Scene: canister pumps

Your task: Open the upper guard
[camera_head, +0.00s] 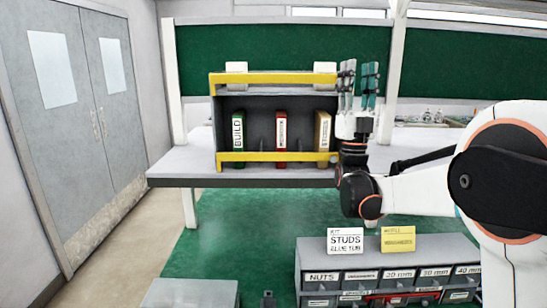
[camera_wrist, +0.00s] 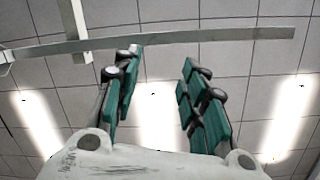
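The upper guard (camera_head: 275,78) is a yellow bar across the top front of a dark grey cabinet (camera_head: 258,104) on the table. A similar yellow lower guard (camera_head: 272,157) crosses the cabinet's bottom front. My gripper (camera_head: 358,68) points upward just right of the cabinet, its fingertips a little above the upper guard's height in the head view. Its green-padded fingers are apart with nothing between them. In the wrist view the open fingers (camera_wrist: 159,62) show against the ceiling; neither guard is in that view. I cannot tell the depth gap between gripper and cabinet.
Green (camera_head: 238,132), red (camera_head: 281,132) and tan (camera_head: 322,132) labelled items stand inside the cabinet. The table (camera_head: 185,168) is bare left of it. A labelled drawer unit (camera_head: 345,262) stands in front, low right. Grey doors (camera_head: 75,110) are at left.

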